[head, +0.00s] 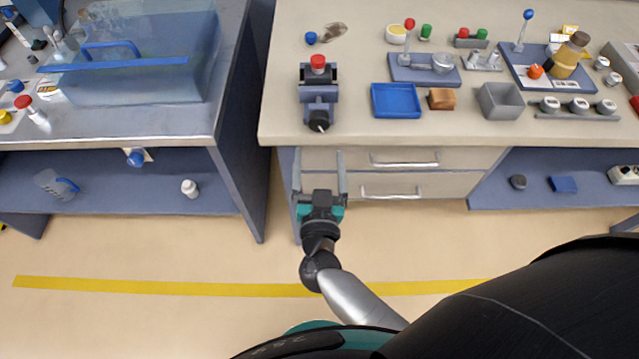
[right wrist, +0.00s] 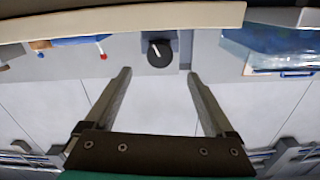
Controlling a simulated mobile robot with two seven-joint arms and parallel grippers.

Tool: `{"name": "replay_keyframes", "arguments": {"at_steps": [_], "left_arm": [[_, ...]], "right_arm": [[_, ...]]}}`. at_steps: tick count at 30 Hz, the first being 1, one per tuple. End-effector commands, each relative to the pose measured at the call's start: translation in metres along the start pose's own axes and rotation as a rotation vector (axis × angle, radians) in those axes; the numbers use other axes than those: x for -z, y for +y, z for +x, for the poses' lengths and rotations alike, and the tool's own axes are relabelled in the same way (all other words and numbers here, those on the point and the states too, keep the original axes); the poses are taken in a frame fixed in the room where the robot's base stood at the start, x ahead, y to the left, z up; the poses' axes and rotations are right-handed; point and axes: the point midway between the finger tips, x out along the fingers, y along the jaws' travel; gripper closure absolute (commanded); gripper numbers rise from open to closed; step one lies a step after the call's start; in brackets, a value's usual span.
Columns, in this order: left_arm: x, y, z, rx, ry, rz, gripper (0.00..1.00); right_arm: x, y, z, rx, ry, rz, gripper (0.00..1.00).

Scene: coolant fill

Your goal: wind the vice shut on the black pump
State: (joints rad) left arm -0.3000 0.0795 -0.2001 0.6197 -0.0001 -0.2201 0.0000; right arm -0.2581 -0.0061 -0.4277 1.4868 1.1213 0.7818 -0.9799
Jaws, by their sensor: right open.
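The blue-grey vice (head: 319,93) stands near the front left edge of the right bench. A red-topped piece (head: 318,62) sits at its jaws; I cannot tell whether this is the black pump, or how tightly the jaws close on it. The vice's round black winding knob (head: 319,121) faces the front edge; a black knob with a pale pointer (right wrist: 159,53) shows in the right wrist view, beyond the fingertips. My right gripper (head: 319,158) is open and empty, in front of the bench, apart from the knob. It also shows in the right wrist view (right wrist: 158,75). My left gripper is out of view.
Right of the vice are a blue tray (head: 396,101), a brown block (head: 441,99) and a grey bin (head: 500,101). Drawers with handles (head: 405,160) lie below the bench edge. A clear blue tank (head: 140,60) stands on the left bench, across a gap.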

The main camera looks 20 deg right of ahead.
Motion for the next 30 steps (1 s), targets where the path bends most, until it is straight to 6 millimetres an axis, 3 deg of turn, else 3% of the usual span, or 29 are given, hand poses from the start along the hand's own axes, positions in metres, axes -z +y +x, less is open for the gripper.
{"name": "replay_keyframes", "arguments": {"at_steps": [6,12,25,28,30], "left_arm": [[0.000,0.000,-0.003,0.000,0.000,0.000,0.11],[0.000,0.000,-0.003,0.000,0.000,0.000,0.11],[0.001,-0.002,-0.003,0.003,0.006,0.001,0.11],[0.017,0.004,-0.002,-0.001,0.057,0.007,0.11],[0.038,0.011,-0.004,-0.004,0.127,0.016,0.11]], "right_arm": [[0.000,0.000,-0.042,-0.002,-0.003,0.002,0.11],[0.000,0.000,-0.061,0.000,-0.001,0.001,0.11],[-0.002,0.000,-0.065,0.005,-0.003,-0.001,0.11],[-0.017,-0.002,-0.065,0.041,-0.023,-0.019,0.11],[-0.037,-0.004,-0.067,0.091,-0.057,-0.042,0.11]]}}
